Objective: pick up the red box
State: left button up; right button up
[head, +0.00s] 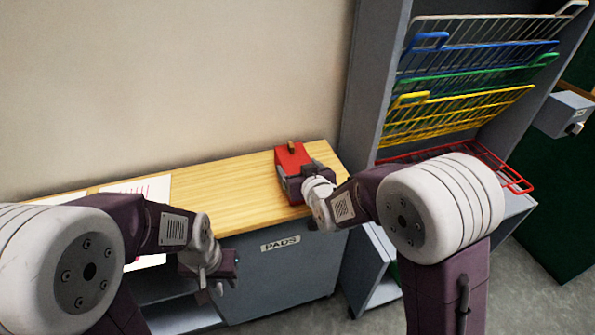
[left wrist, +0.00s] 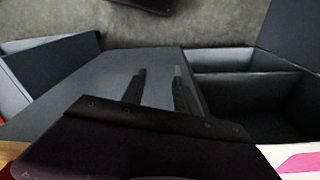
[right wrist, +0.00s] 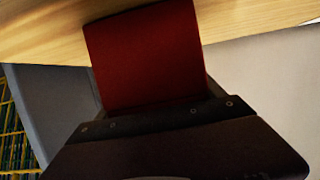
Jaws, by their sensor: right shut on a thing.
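The red box (head: 289,156) stands at the right end of the wooden tabletop, with a small knob on its top. My right gripper (head: 296,180) is at the box and shut on it. In the right wrist view the box (right wrist: 145,58) fills the space in front of the gripper, and the fingertips are hidden. I cannot tell whether the box is clear of the tabletop. My left gripper (left wrist: 155,88) is empty, its two fingers apart, in front of the cabinet below the tabletop's front edge.
The wooden tabletop (head: 240,190) is clear in the middle, with printed sheets (head: 150,188) at its left. The grey cabinet (head: 285,280) below carries a PADS label. A grey rack with coloured wire baskets (head: 460,82) stands close on the right. A wall (head: 170,80) is behind.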

notch_tip(320, 180, up, 4)
jog(key=shift+r+p, duration=0.2)
jog(key=shift+p, duration=0.6)
jog(key=s+d+r, duration=0.6)
jog(key=s, duration=0.4)
jog(key=shift+r+p, duration=0.25)
jog(key=shift+p, duration=0.2)
